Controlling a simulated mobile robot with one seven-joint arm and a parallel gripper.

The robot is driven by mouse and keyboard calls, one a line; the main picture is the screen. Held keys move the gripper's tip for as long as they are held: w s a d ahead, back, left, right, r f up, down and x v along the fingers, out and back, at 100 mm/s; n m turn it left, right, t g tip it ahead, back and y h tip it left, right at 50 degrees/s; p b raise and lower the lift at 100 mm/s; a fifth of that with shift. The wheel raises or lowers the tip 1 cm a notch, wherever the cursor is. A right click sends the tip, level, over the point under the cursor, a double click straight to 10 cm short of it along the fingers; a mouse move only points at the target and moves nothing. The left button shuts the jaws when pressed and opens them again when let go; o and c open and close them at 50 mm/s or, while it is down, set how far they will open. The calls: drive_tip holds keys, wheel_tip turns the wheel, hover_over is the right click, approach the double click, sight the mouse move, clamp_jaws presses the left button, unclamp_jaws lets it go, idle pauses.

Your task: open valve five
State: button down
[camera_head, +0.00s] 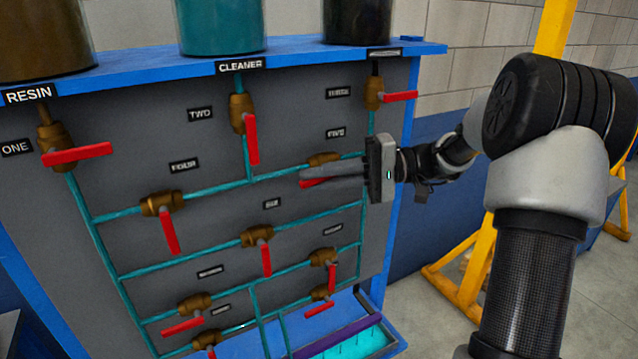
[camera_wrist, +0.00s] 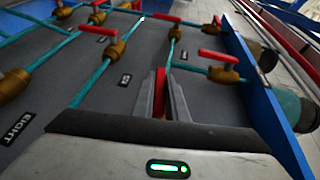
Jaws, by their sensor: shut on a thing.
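Valve five has a brass body (camera_head: 322,159) on a teal pipe, below its FIVE label (camera_head: 336,132), at the right of the panel in the head view. My gripper (camera_head: 308,177) reaches in from the right, just below the valve body. Its fingers are shut on the valve's red handle (camera_head: 314,183), which shows only partly beneath them. In the wrist view the red handle (camera_wrist: 160,84) stands between the two fingers (camera_wrist: 164,100). Most of the handle is hidden, so I cannot tell its exact angle.
Valve six (camera_head: 257,237) is below left, and valve three (camera_head: 374,93) is above, with its red handle pointing right. Valve four (camera_head: 157,204) is to the left. The blue panel frame (camera_head: 402,140) and a yellow stand (camera_head: 462,290) are to the right.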

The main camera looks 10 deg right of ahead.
drive_tip(key=shift+r+y, duration=0.25)
drive_tip(key=shift+y, duration=0.45)
drive_tip(key=shift+r+m, duration=0.1)
drive_tip(key=shift+m, duration=0.2)
drive_tip(key=c, duration=1.8)
unclamp_jaws()
drive_tip(key=shift+o, duration=0.2)
drive_tip(key=s+d+b, duration=0.1)
drive_tip(key=d, duration=1.6)
drive_tip(key=shift+s+d+f, duration=0.15)
drive_tip(key=shift+s+f, duration=0.05)
drive_tip(key=shift+s, duration=0.05)
